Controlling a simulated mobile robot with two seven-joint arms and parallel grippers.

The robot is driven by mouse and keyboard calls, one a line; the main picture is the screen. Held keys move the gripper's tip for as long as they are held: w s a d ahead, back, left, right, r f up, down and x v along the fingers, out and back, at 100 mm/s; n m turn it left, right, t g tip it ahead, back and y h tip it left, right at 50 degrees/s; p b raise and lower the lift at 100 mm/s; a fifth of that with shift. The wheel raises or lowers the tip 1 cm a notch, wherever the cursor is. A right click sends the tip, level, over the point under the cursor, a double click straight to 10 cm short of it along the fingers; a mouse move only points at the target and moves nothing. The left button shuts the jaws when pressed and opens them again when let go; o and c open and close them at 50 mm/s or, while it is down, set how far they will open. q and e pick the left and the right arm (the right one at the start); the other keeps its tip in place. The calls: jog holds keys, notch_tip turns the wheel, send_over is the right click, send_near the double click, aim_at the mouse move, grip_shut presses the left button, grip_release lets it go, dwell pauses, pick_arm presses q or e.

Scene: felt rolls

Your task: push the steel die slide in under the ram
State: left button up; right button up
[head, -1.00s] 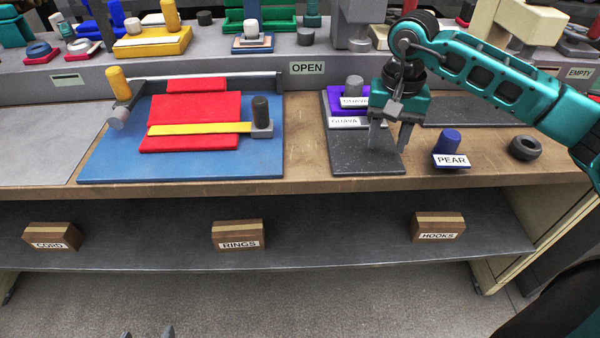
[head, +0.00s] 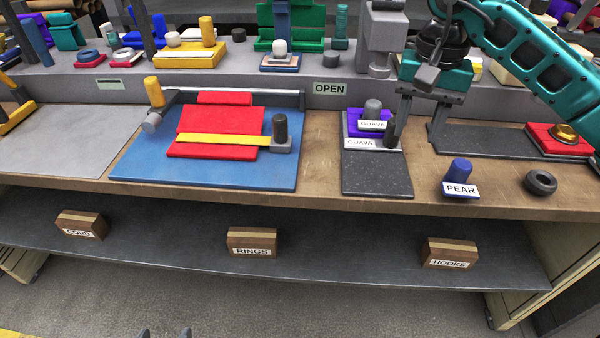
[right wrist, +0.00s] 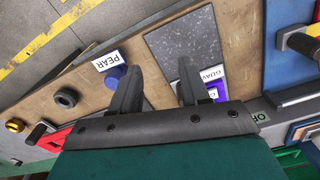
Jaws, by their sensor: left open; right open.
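A grey press-like upright (head: 383,28) stands on the raised back ledge, with a small grey knobbed piece (head: 379,70) low at its front. These look like the ram and the steel die slide, but I cannot be sure. My right gripper (head: 417,132) is open and empty, fingers down above the bench, right of the purple block (head: 352,122) with GUAVA labels and below the upright in the picture. In the right wrist view its fingers (right wrist: 158,78) are apart with nothing between. My left gripper (head: 165,333) shows only its tips at the bottom edge, open, away from the bench.
A dark speckled plate (head: 375,178) lies before the purple block. A blue PEAR cylinder (head: 460,172) and a black ring (head: 540,182) stand to the right. A red block with a brass knob (head: 563,134) is beyond them. A blue board (head: 140,165) lies left. Bare wood shows between.

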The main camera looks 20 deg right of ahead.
jog(key=s+a+f+m+g+y, duration=0.1)
jog(key=a+y, duration=0.4)
jog(key=a, duration=0.5)
jog(key=s+a+f+m+g+y, duration=0.1)
jog(key=a+m+y, duration=0.3)
jog(key=a, duration=0.7)
jog(key=shift+s+f+y+p, duration=0.4)
jog(key=shift+s+y, duration=0.35)
jog(key=shift+y, duration=0.45)
jog(key=shift+d, duration=0.1)
